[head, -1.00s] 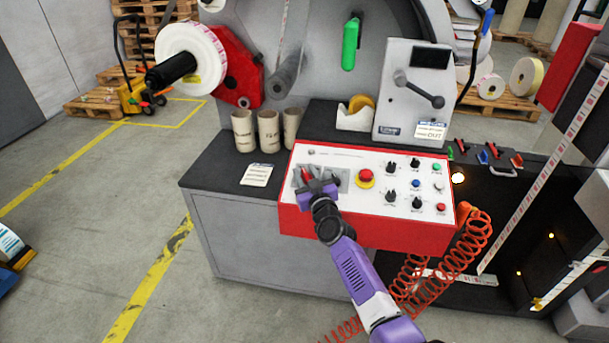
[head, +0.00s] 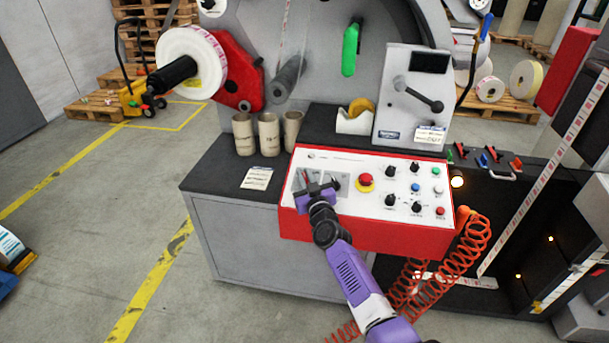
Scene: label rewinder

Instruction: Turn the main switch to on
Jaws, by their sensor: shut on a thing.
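The red-framed control panel (head: 400,232) has a white face with a grey plate at its left end. A red switch handle (head: 304,178) shows on that plate, just past my gripper; I take it for the main switch. My gripper (head: 314,187) is at this plate, shut on the switch handle as far as the view shows. The fingers hide most of the handle, so its exact angle and any on/off marking cannot be read.
A red emergency button (head: 365,180) on a yellow ring sits right of the plate, with several black knobs and coloured buttons beyond. Cardboard cores (head: 268,134) and a tape dispenser (head: 356,118) stand behind the panel. Orange coiled hoses (head: 462,248) hang at the right.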

